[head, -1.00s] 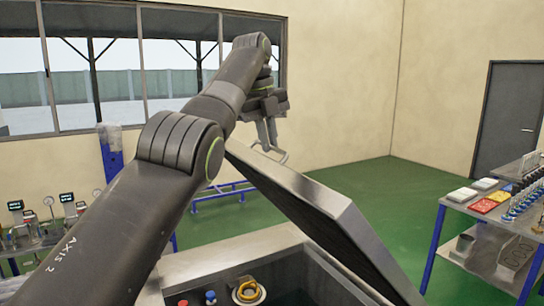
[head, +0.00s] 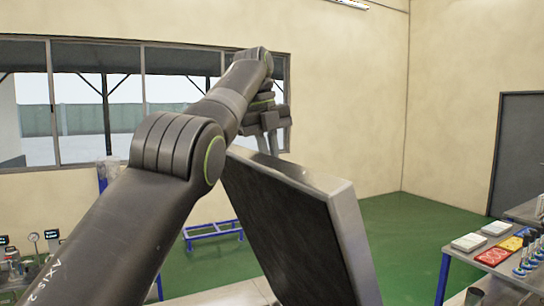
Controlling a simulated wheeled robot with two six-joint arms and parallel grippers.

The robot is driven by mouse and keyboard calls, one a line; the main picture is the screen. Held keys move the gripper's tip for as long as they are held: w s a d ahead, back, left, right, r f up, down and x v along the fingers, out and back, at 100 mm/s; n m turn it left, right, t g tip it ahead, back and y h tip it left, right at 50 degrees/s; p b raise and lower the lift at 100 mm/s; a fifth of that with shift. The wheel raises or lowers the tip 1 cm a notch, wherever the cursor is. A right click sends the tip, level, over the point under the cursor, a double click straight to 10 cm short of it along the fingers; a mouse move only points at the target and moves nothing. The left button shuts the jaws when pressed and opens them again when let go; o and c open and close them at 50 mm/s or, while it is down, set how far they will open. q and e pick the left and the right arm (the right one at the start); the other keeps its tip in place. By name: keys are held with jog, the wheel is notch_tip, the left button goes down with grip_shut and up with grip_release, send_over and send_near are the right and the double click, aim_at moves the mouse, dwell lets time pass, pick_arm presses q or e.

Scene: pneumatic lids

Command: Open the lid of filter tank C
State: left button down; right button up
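A grey square lid (head: 290,225) stands steeply tilted up in the middle of the head view, its dark underside facing me. A strip of the metal tank rim (head: 225,294) shows below it at the bottom edge; no tank letter is visible. My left gripper (head: 267,145) is at the lid's raised top edge, fingers pointing down behind it. The fingertips and the lid handle are hidden by the lid, so I cannot see whether the fingers close on the handle. My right gripper is not in view.
A table (head: 458,258) with white, yellow and red trays stands at the right. Gauges and small devices (head: 28,248) are at the lower left. A blue metal frame (head: 212,231) stands on the green floor behind the lid. Floor right of the lid is clear.

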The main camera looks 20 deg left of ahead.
pick_arm(q)
jog(key=shift+w+d+f, duration=0.1)
jog(key=shift+w+d, duration=0.3)
jog(key=shift+w, duration=0.1)
jog(key=c, duration=1.8)
grip_release()
jog(key=shift+a, duration=0.1)
jog(key=shift+c, duration=0.2)
jog(key=o, duration=0.3)
jog(key=shift+w, duration=0.15)
jog(key=shift+o, duration=0.2)
